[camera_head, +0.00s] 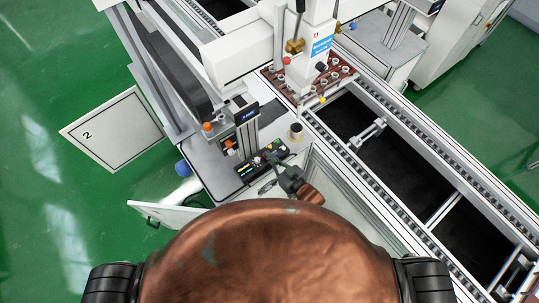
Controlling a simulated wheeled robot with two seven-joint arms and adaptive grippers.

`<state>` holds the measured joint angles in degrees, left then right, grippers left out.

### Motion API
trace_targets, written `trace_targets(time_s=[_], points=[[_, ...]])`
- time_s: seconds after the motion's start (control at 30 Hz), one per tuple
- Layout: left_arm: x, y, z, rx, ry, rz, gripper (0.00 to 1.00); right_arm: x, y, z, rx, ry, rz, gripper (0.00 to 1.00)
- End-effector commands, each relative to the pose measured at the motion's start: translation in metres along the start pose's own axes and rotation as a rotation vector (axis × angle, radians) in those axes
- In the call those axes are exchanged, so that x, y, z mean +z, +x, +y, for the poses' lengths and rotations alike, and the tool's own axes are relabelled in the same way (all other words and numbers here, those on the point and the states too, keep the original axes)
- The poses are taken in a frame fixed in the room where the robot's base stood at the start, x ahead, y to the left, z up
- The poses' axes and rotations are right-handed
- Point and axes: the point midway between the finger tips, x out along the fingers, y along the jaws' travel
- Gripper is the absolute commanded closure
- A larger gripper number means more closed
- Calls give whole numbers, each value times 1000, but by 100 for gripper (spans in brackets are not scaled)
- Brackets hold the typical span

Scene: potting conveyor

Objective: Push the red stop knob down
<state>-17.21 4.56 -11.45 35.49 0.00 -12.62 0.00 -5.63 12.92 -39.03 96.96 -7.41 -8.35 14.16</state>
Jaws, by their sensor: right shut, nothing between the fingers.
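A black control box (247,170) with a row of small coloured buttons sits on the white machine table. A small pinkish-red button (257,160) shows near its middle; it is too small to tell whether this is the stop knob or how far down it is. My right gripper (270,160) is shut and empty. It reaches in from the lower right, with its tips over or at the box beside that button; I cannot tell whether they touch it. The gripper hides part of the box. My left gripper is not in view.
An upright display unit (241,113) with orange-red knobs (207,126) stands behind the box. The conveyor (400,190) runs along the right, with a brown tray of cups (337,77).

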Motion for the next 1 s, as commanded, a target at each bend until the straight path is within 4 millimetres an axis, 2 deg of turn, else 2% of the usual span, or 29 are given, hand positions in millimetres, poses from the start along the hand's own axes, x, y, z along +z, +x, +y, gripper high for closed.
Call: trace_targets(time_s=[0.37, 0.7, 0.8, 1.0], points=[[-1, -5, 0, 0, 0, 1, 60, -1, -2, 0, 1, 2, -10, 100], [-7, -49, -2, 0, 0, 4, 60, -45, -11, -1, -1, 0, -2, 100], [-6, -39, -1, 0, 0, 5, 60, -36, -34, 0, 0, -1, -5, 100], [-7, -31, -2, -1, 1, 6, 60, -37, -76, 0, -1, 0, -3, 100]])
